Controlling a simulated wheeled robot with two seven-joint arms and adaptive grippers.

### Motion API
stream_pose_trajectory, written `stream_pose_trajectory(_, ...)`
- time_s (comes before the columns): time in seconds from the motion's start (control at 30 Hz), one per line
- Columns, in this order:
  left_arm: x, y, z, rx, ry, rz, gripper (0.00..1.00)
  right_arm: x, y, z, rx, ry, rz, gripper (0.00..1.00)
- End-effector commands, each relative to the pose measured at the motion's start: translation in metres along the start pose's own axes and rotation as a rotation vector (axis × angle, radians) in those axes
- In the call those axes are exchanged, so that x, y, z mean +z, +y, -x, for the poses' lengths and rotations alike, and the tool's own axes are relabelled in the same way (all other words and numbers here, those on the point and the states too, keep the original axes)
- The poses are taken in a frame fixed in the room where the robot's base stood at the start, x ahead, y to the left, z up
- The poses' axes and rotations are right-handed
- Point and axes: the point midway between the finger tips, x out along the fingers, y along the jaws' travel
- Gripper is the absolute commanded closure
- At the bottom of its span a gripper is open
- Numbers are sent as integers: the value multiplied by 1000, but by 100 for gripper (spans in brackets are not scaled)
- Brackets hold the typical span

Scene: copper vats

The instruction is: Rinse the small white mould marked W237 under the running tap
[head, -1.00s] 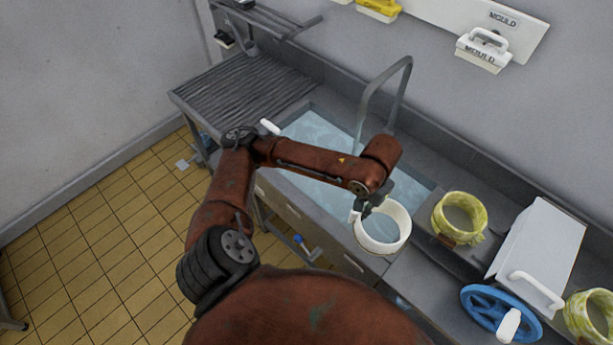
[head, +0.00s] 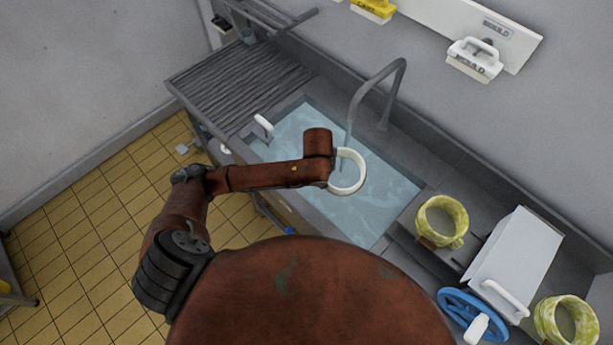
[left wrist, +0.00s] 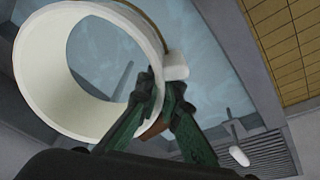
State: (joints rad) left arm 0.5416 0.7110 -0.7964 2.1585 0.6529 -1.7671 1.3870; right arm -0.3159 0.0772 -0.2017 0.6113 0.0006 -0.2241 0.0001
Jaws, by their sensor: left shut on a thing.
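The small white mould (head: 363,172), an open ring, is held over the sink basin (head: 400,195), which has pale blue water in it. In the head view the wrist hides the fingers. The grey tap (head: 380,85) arches over the basin, and its spout end appears at the ring. I cannot tell whether the stream passes through the ring. The W237 marking is not legible. My right gripper is out of view.
A ribbed drainboard (head: 235,85) lies left of the basin. On the right are yellow-marbled moulds (head: 458,212) (head: 541,325), a white lidded box (head: 520,250) and a blue wheel (head: 455,300).

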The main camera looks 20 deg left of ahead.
Motion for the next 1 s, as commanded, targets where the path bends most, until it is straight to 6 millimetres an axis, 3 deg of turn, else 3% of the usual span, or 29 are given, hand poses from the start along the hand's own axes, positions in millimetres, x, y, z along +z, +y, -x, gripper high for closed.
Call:
stream_pose_trajectory(0.03, -3, 0, 2, -2, 31, 28, 100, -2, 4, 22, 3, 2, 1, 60)
stream_pose_trajectory(0.23, -9, -15, -14, -6, 210, 101, 100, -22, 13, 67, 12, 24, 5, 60)
stream_pose_trajectory(0.4, 6, -31, -13, 2, 361, 113, 100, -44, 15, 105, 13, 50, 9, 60)
stream_pose_trajectory(0.5, 20, -37, -7, 13, 435, 103, 100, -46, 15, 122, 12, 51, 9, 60)
stream_pose_trajectory(0.8, 50, -37, 7, 48, 558, 60, 100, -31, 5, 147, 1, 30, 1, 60)
stream_pose_trajectory(1.0, 46, -35, 4, 55, 572, 54, 100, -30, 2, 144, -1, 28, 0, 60)
